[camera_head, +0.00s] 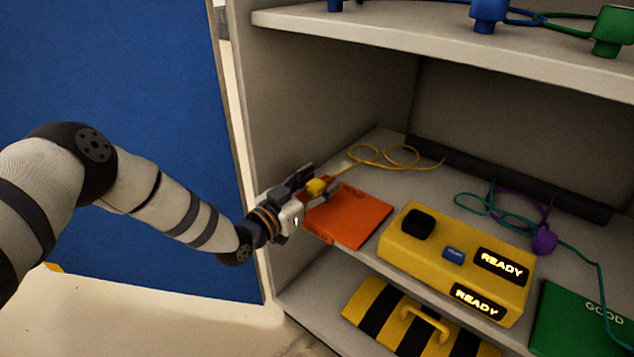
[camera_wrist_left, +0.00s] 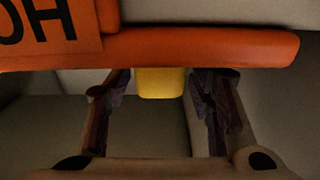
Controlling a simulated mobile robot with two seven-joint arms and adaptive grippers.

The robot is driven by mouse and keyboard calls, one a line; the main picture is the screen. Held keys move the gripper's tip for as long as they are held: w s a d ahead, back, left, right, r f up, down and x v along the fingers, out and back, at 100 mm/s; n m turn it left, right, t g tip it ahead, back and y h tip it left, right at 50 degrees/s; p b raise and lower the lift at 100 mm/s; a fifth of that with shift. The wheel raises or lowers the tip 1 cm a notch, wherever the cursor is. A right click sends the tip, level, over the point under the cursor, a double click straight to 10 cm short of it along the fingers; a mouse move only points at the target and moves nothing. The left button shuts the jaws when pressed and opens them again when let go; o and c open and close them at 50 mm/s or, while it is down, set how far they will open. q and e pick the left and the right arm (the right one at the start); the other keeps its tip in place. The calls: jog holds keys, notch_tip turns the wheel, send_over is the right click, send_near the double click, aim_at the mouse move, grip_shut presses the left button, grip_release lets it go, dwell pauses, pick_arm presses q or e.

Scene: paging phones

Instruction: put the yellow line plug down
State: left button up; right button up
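The yellow line plug (camera_head: 316,186) is between the fingers of my left gripper (camera_head: 308,184), at the near left edge of the orange pad (camera_head: 358,219). The orange pad's edge (camera_wrist_left: 200,47) crosses just above and hides the far part of the plug and fingertips. A yellow cord (camera_head: 385,157) runs from the plug and loops on the shelf behind. I cannot tell whether the plug touches the pad. My right gripper is in neither view.
A yellow box (camera_head: 457,252) with lit READY signs stands right of the orange pad. A green pad (camera_head: 575,325), a purple plug (camera_head: 544,241) and a teal cord lie further right. An upper shelf (camera_head: 450,47) hangs overhead; the cabinet's left wall (camera_head: 295,110) is close to my gripper.

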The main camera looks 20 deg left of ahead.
pick_arm(q)
jog(key=shift+s+r, duration=0.1)
jog(key=shift+r, duration=0.2)
jog(key=p+v, duration=0.3)
jog(key=v, duration=0.9)
jog(key=shift+p, duration=0.3)
